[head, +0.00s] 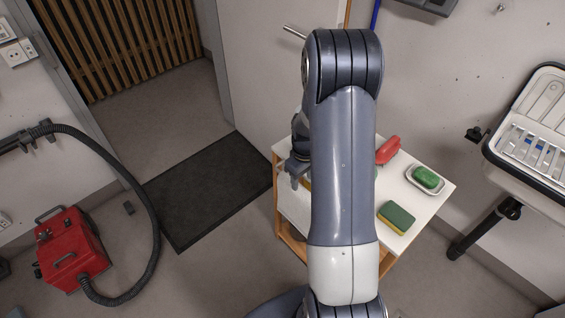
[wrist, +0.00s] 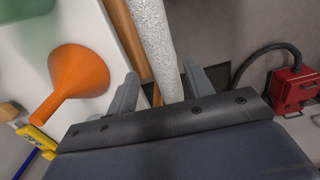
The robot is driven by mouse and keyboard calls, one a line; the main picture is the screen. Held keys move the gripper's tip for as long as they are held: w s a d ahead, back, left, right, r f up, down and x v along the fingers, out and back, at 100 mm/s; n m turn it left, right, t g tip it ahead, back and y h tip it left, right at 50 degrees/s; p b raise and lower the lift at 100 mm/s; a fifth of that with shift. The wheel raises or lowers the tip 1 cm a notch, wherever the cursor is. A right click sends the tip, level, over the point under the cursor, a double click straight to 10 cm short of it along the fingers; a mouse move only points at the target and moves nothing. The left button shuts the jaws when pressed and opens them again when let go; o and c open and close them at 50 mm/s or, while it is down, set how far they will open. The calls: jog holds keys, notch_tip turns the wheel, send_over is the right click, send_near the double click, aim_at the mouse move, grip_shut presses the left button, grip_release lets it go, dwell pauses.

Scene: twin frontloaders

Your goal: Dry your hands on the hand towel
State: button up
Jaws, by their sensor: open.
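A white, speckled cloth-like strip, apparently the hand towel (wrist: 152,35), is seen edge-on in the wrist view, beside the wooden edge of the cart. My gripper (wrist: 161,77) is open, with one finger on each side of the strip's lower end. I cannot tell whether the fingers touch it. In the head view my gripper (head: 294,181) is at the cart's left side, partly behind my arm. A pale surface hangs below it there, but the towel is hard to make out.
The white-topped cart (head: 440,187) holds a green soap (head: 426,177) in a dish, a sponge (head: 397,216), a red object (head: 388,150) and an orange funnel (wrist: 80,72). A black mat (head: 210,190) and a red vacuum (head: 72,248) with a hose lie left.

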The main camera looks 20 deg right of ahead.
aim_at(301, 197)
notch_tip(301, 197, down, 11)
jog(key=shift+r+p, duration=0.15)
jog(key=shift+p, duration=0.25)
jog(key=shift+c, duration=0.6)
jog(key=c, duration=0.7)
